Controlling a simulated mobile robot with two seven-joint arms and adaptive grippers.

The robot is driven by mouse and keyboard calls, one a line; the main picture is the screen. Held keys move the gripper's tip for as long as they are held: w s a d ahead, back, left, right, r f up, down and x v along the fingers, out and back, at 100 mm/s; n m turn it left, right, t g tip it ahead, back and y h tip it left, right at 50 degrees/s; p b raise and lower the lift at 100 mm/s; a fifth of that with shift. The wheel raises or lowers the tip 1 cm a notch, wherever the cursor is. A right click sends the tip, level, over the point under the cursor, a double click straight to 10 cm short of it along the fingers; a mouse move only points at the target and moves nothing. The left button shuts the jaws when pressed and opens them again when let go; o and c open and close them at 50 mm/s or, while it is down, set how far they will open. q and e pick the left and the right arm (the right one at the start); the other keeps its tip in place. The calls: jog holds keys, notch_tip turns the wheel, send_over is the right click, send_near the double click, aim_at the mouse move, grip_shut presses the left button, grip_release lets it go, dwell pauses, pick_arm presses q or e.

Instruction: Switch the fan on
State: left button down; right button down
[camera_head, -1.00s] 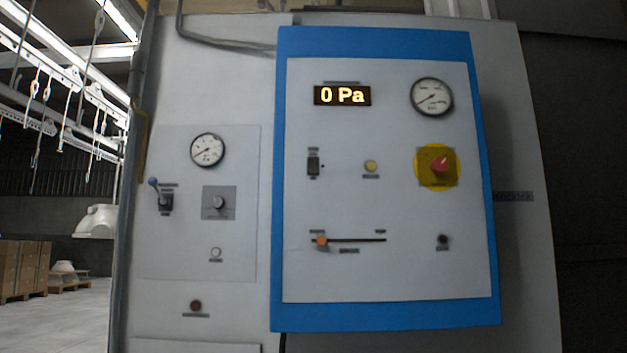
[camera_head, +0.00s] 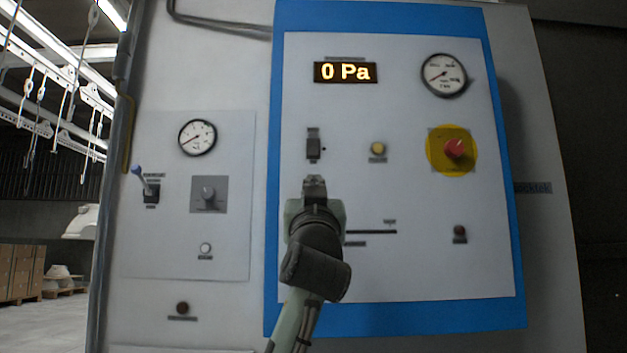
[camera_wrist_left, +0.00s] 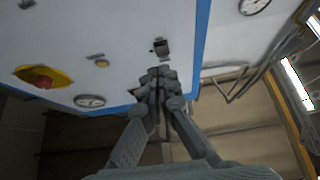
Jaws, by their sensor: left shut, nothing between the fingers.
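A small dark rocker switch (camera_head: 313,148) sits on the blue-framed panel (camera_head: 420,270), below the display (camera_head: 345,72) that reads 0 Pa. Its label is too small to read, so I cannot tell whether it is the fan switch. It also shows in the left wrist view (camera_wrist_left: 160,47). My left gripper (camera_head: 314,182) is shut and empty, its tips just below the switch in the head view. In the left wrist view the closed fingers (camera_wrist_left: 155,75) point at the panel near the switch. Contact cannot be told. My right gripper is not in view.
A yellow button (camera_head: 377,149), a red knob on a yellow disc (camera_head: 454,149), a dark button (camera_head: 460,233) and a gauge (camera_head: 444,75) share the panel. My arm hides the slider's left end. A blue-tipped lever (camera_head: 143,182) and grey knob (camera_head: 208,194) are further left.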

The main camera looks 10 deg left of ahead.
aim_at(313, 150)
pick_arm(q)
jog(key=r, duration=0.1)
jog(key=s+r, duration=0.1)
jog(key=r, duration=0.1)
jog(key=shift+s+d+t, duration=0.2)
jog(key=shift+s+t, duration=0.1)
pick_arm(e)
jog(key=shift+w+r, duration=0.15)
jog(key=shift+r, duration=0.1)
